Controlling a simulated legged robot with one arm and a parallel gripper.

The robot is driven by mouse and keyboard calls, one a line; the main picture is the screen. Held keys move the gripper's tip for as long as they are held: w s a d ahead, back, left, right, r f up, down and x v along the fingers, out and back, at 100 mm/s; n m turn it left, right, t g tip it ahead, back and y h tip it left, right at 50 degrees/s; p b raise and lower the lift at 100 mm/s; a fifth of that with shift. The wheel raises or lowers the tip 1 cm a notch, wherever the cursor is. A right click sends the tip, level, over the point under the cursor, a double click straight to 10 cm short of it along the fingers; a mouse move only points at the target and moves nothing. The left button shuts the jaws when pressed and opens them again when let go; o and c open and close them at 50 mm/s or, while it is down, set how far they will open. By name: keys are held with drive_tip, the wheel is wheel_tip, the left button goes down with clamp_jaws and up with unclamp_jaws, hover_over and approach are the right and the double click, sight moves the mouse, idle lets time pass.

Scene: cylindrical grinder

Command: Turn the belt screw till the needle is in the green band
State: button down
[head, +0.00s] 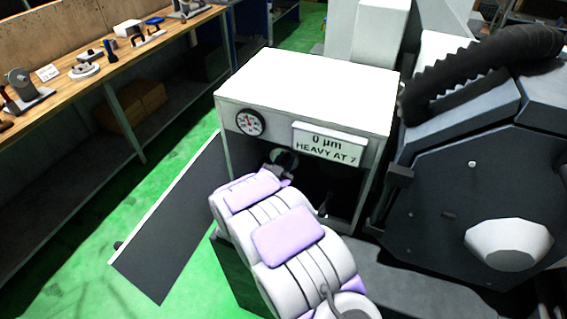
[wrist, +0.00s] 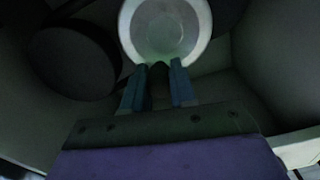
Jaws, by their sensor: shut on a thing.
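In the wrist view my gripper (wrist: 160,88) reaches into a dark cabinet interior, with its two blue-grey fingers close around a small dark part, the belt screw (wrist: 159,72), in front of a pale round pulley (wrist: 165,30). In the head view my arm covers most of the opening, and the gripper end is hidden in shadow there.
The white cabinet (head: 310,85) has its dark door (head: 175,225) swung open to the left. A dark wheel (wrist: 72,62) sits left of the fingers inside. A large grey machine with a black hose (head: 480,72) stands at right. A wooden workbench (head: 75,90) with tools is at left.

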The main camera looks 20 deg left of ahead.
drive_tip(key=shift+f, duration=0.1)
idle(0.3)
drive_tip(key=c, duration=0.9)
unclamp_jaws()
drive_tip(key=shift+a, duration=0.1)
drive_tip(key=s+a+p, duration=0.1)
drive_tip(key=s, duration=1.6)
drive_tip(key=shift+s+a+p, duration=0.2)
drive_tip(key=shift+p, duration=0.15)
